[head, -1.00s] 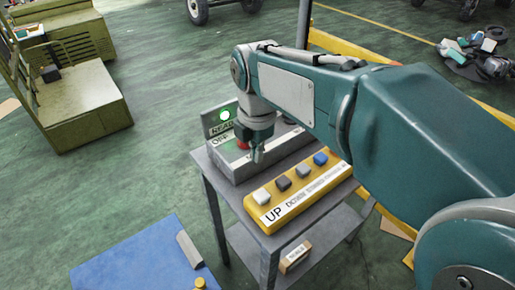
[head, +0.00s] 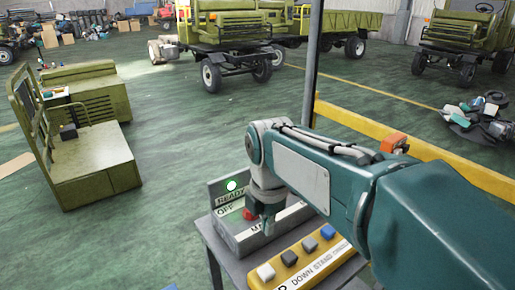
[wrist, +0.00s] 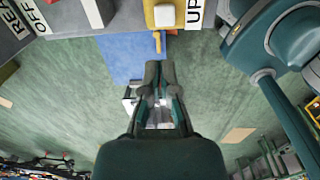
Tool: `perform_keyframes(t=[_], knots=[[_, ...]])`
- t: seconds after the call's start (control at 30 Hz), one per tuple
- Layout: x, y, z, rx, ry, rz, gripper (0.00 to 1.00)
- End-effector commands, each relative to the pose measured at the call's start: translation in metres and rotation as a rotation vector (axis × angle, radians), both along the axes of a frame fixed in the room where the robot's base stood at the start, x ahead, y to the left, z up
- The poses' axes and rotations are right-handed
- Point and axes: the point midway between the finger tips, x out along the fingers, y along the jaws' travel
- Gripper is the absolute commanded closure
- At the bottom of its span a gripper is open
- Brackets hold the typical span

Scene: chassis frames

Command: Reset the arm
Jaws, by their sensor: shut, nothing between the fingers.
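My teal arm reaches from the right in the head view, bent down at the wrist. My gripper (head: 268,228) points down over the grey control box (head: 228,238), near its red button (head: 249,214); whether they touch I cannot tell. In the wrist view its fingers (wrist: 160,70) are together with nothing held. The box has a lit green lamp (head: 231,185) and READY and OFF labels. The yellow button panel (head: 318,268) lies in front, with white, dark, grey and blue buttons; in the wrist view its white button (wrist: 164,15) shows near the UP label.
Box and panel stand on a grey table (head: 232,267). A yellow rail (head: 440,160) and a post (head: 312,70) are behind my arm. An olive cabinet (head: 95,165) stands left, trucks (head: 230,45) at the back. Green floor between is clear.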

Motion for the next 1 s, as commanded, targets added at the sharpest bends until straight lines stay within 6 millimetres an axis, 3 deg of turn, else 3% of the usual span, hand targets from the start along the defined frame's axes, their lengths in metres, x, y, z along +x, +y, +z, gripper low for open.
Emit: perform_keyframes(t=[0.17, 0.4, 0.8, 1.0], knots=[[-0.017, -0.023, 0.006, 0.033, -0.057, -0.283, 1.00], [-0.054, -0.064, 0.008, 0.141, -0.156, -0.871, 1.00], [-0.116, -0.113, -0.010, 0.431, -0.255, -1.803, 1.00], [-0.130, -0.123, -0.019, 0.539, -0.262, -2.049, 1.00]])
